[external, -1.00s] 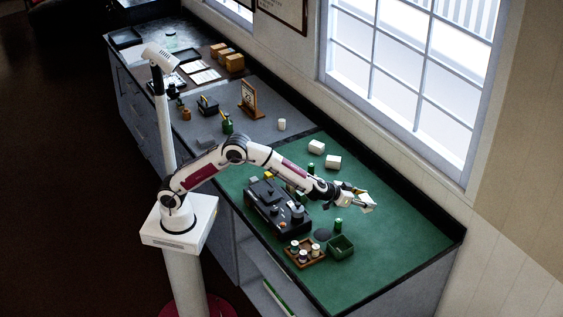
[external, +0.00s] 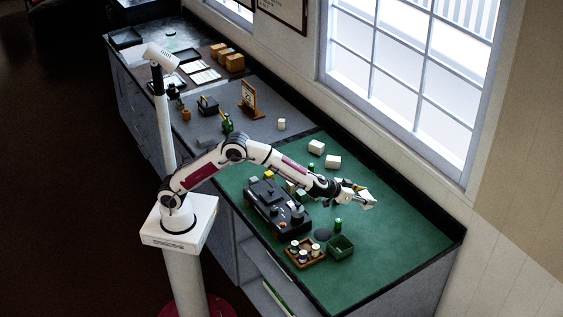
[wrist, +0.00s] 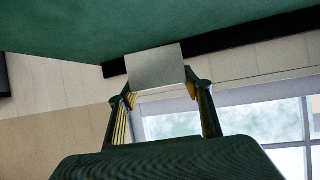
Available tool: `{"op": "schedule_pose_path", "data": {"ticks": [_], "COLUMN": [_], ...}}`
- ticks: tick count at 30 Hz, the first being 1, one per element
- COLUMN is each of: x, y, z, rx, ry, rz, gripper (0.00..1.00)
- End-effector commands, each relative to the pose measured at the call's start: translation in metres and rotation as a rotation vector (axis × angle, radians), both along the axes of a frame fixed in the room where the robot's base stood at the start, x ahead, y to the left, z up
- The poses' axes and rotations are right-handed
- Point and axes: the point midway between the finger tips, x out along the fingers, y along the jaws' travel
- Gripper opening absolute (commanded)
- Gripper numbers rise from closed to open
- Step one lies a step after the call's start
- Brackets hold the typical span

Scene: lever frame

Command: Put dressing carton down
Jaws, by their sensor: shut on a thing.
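My gripper (external: 359,195) is over the right part of the green mat (external: 400,254), shut on a pale, box-shaped dressing carton (external: 368,203). In the wrist view the carton (wrist: 156,66) shows as a plain grey-white face between the fingertips (wrist: 162,95). Green mat surface (wrist: 90,28) fills the top of that view, beyond the carton. I cannot tell whether the carton touches the mat. Its far side is hidden.
Two white boxes (external: 316,147) (external: 333,161) lie near the window. A black device (external: 262,194), a jar rack (external: 290,260), a green bin (external: 341,252) and a green bottle (external: 338,225) stand nearer the front. The mat's right part is clear.

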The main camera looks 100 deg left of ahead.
Motion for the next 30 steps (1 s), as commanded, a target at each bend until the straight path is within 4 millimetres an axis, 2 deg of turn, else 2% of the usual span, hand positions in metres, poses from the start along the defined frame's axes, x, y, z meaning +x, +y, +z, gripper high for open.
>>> {"op": "schedule_pose_path", "data": {"ticks": [5, 8, 18, 24, 27, 30], "x": [-0.006, -0.009, -0.038, -0.063, -0.072, -0.077], "y": [0.035, 0.062, 0.173, 0.228, 0.240, 0.243], "z": [-0.008, -0.010, -0.010, -0.004, 0.001, 0.005], "rx": [-0.003, -0.008, -0.018, -0.018, -0.016, -0.012], "ry": [0.005, 0.000, -0.025, -0.031, -0.029, -0.020], "rz": [0.047, 0.092, 0.318, 0.464, 0.520, 0.549], "gripper": [0.31, 0.31, 0.31, 0.31, 0.31, 0.31]}}
